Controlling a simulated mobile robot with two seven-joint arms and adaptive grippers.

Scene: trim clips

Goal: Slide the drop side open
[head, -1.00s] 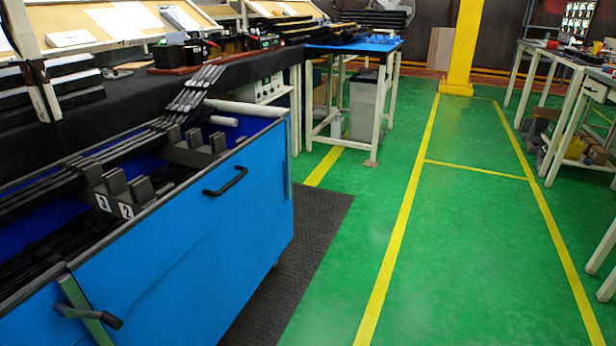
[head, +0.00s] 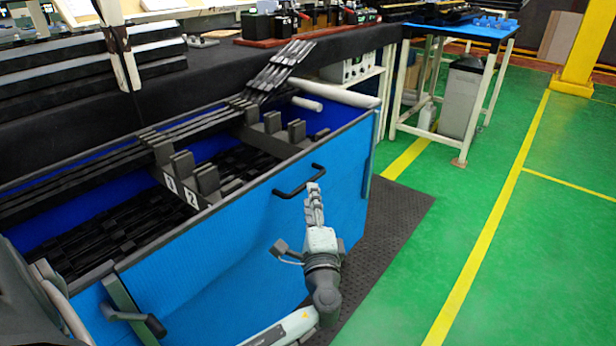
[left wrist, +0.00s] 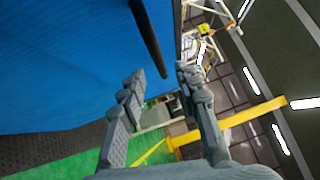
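The drop side (head: 225,245) is the blue front panel of a long bin, and it stands upright. It has a black bar handle (head: 297,186) near its upper right. A dark lever (head: 130,317) sits at the panel's left end. My left gripper (head: 313,190) is in front of the panel, close to the handle. The black handle (left wrist: 147,42) shows just beyond the fingertips there, beside the blue panel (left wrist: 65,60). I cannot tell whether they touch. My right gripper is not in view.
The bin holds long black strips and grey dividers (head: 205,180) with number labels. A black workbench (head: 210,75) stands behind it. A dark mat (head: 390,215) lies on the green floor to the right. A blue-topped table (head: 460,33) stands farther back. The floor at right is clear.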

